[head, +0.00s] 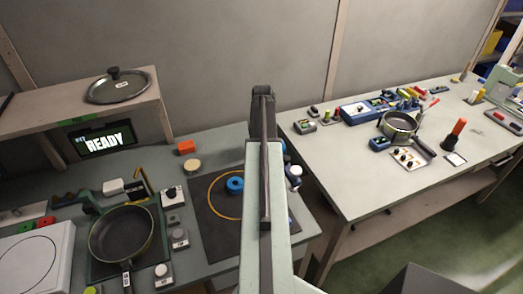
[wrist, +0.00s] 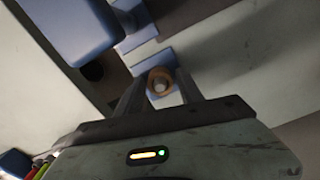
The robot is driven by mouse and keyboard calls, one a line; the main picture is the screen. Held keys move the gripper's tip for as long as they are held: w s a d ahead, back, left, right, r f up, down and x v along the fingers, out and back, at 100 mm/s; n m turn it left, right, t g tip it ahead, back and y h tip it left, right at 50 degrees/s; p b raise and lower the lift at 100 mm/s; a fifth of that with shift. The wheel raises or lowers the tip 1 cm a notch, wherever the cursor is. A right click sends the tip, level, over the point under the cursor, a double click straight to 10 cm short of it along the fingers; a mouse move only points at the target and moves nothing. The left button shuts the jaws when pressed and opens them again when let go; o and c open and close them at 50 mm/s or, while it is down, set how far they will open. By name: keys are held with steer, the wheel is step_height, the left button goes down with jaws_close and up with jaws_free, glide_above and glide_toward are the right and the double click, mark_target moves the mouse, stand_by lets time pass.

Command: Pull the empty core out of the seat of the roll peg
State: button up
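In the wrist view a brown ring-shaped core (wrist: 151,77) stands around a pale peg (wrist: 160,86), seen end-on against a blue base (wrist: 160,64). The two fingers of my gripper (wrist: 161,88) lie on either side of the core, close to its left and right edges. Whether they touch it is not clear. In the head view my raised arm covers the gripper, and I cannot make out the core or peg there.
A large blue block (wrist: 75,28) is at upper left in the wrist view.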

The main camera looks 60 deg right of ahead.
jaws_close()
steer(key=c, duration=0.5)
jaws_free()
steer(key=shift+c, duration=1.3)
steer(key=shift+r+p, duration=2.55)
steer(key=shift+r, duration=0.1)
